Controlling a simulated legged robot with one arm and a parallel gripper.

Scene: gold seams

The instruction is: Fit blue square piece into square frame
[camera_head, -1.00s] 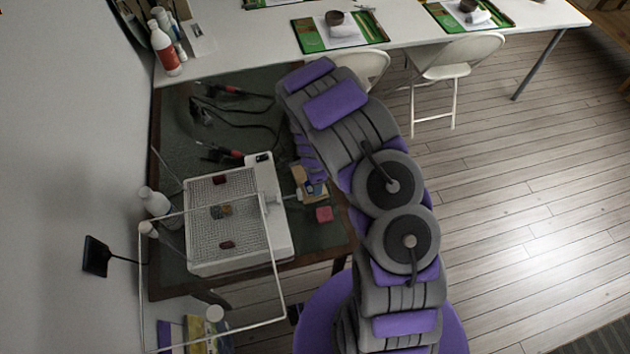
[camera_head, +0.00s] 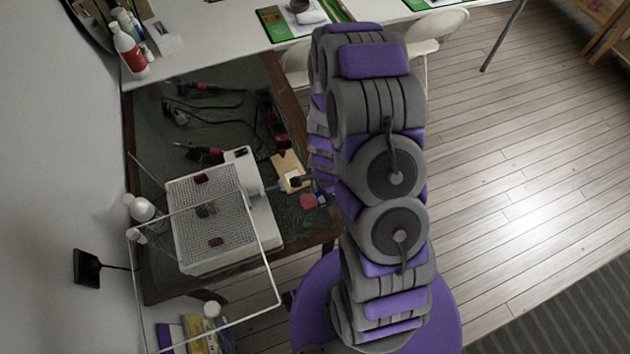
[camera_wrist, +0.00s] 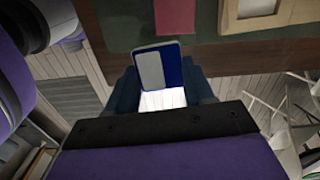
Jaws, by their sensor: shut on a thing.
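In the wrist view, a flat square piece (camera_wrist: 160,67), blue on one side and pale grey on the other, is held between the fingers of my gripper (camera_wrist: 163,92). The piece hangs over the floor, just off the table edge. A tan frame with a square opening (camera_wrist: 290,12) lies on the table beyond it, up and to the right, cut by the top of the picture. It also shows in the head view (camera_head: 286,166). There, my arm hides most of the gripper, and I cannot make out the blue piece clearly.
A red-pink square (camera_head: 308,201) lies near the table's edge. A white device with a mesh top (camera_head: 262,225) holds small pieces to the left. Soldering tools with cables (camera_head: 205,152) lie behind. A white table (camera_head: 215,55) stands at the back; the wooden floor (camera_head: 520,190) is open to the right.

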